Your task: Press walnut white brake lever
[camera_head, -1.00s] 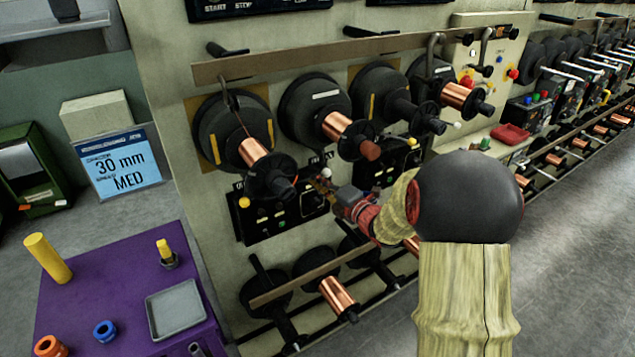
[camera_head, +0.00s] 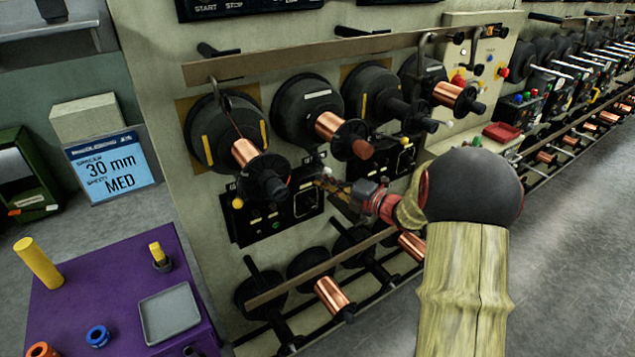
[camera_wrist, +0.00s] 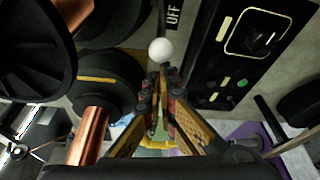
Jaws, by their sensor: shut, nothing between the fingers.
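The brake lever shows its white ball knob (camera_wrist: 160,50) in the wrist view, beside an "OFF" label. In the head view the knob (camera_head: 321,169) is small, between the copper spools and the black control panel. My gripper (camera_wrist: 160,75) is shut and empty, with its fingertips just below the white ball in the wrist picture. I cannot tell whether they touch it. In the head view my gripper (camera_head: 324,183) reaches in from the right beside the knob. The lever's shaft is mostly hidden.
Black control panels (camera_head: 268,222) and copper spools (camera_head: 245,151) crowd close around my gripper. A tan bar (camera_head: 330,58) runs above and more spools lie below. A purple table (camera_head: 120,270) stands at left. The floor at right is clear.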

